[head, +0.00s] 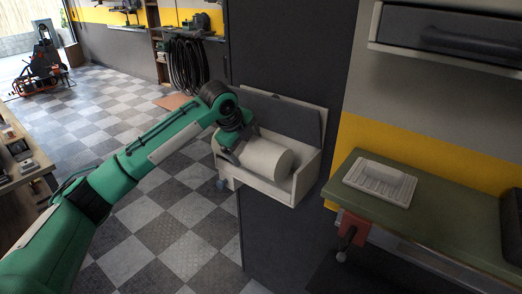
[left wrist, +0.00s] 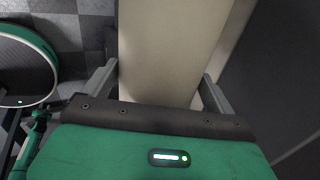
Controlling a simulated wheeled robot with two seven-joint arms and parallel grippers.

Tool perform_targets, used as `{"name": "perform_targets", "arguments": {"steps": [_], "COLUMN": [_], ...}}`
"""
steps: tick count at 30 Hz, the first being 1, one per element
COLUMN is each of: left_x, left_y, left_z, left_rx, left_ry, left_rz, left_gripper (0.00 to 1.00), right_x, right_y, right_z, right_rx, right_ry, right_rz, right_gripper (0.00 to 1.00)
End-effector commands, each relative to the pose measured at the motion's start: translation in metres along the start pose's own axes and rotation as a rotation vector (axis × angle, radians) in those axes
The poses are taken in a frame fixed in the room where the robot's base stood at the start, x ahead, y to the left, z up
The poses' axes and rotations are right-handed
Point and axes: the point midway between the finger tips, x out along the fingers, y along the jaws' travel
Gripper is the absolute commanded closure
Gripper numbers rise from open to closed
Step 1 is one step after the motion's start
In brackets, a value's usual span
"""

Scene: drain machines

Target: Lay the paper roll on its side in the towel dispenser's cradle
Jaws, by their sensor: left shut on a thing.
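The cream paper roll (head: 268,158) lies on its side at the towel dispenser, in or just above its open cradle; I cannot tell whether it touches the bottom. The white dispenser (head: 308,168) is fixed to the dark wall panel, with its grey lid (head: 285,118) raised behind the roll. My left gripper (head: 232,152) is shut on the left end of the roll. In the left wrist view the roll (left wrist: 168,50) runs between the two fingers (left wrist: 160,85). My right gripper is not in view.
A green workbench (head: 440,215) stands at the right, with a white ribbed tray (head: 380,182) on top and a red clamp (head: 351,228) at its edge. A grey drawer (head: 455,35) hangs above. The checkered floor (head: 170,215) is open at the left.

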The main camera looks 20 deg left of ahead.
Motion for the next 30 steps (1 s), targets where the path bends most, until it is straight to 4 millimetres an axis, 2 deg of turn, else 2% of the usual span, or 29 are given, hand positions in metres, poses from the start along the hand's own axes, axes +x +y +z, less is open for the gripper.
{"name": "perform_targets", "arguments": {"steps": [3, 10, 12, 20, 24, 30], "left_x": [0.008, 0.028, 0.042, 0.065, 0.085, 0.096], "left_y": [-0.026, -0.063, -0.052, -0.041, -0.030, -0.034], "left_z": [-0.001, -0.001, 0.000, 0.000, 0.000, 0.000], "left_rx": [-0.001, -0.001, -0.001, -0.001, 0.000, -0.001], "left_ry": [0.002, 0.001, -0.001, 0.000, 0.000, -0.001], "left_rz": [0.000, 0.000, 0.005, 0.002, 0.003, 0.000], "left_gripper": [0.42, 0.42, 0.42, 0.42, 0.42, 0.42], "right_x": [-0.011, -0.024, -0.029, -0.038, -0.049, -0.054], "right_y": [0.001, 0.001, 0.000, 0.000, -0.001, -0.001], "right_z": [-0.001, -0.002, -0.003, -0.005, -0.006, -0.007], "right_rx": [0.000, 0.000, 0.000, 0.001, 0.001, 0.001], "right_ry": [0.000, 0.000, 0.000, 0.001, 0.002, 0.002], "right_rz": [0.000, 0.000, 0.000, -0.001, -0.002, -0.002], "right_gripper": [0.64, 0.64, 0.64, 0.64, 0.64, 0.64]}}
